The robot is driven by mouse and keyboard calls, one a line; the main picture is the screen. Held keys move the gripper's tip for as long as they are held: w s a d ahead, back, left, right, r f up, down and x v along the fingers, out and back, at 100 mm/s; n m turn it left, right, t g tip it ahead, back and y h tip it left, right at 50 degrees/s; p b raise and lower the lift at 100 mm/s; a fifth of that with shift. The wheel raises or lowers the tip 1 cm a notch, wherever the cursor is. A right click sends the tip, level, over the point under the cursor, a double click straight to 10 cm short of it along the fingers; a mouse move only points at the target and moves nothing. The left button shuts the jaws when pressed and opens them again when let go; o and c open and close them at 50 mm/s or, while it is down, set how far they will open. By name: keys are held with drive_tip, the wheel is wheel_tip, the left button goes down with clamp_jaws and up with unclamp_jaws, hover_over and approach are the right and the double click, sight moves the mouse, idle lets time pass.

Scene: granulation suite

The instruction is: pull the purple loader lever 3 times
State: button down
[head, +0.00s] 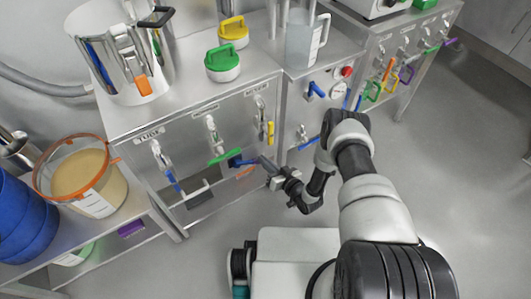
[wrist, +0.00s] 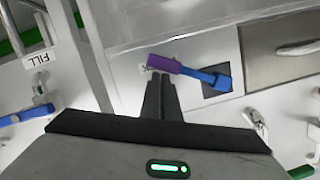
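The purple loader lever (wrist: 166,64) has a purple grip on a blue arm that comes out of a dark slot in the steel cabinet front. In the head view its blue part (head: 236,160) shows low on the cabinet, with the grip end reaching right to my gripper (head: 270,168). In the wrist view my gripper (wrist: 161,80) has its dark fingers close together at the purple grip, and they look shut on it. The grip hides the very tips of the fingers.
Other levers and valves line the cabinet, including a green handle (head: 224,156) just above. An orange-rimmed tub (head: 112,160) stands at left. Purple handles also show at far right (head: 451,42). The floor (head: 450,160) at right is clear.

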drive_tip(key=shift+s+f, duration=0.2)
drive_tip(key=shift+f, duration=0.35)
drive_tip(key=shift+s+a+f, duration=0.1)
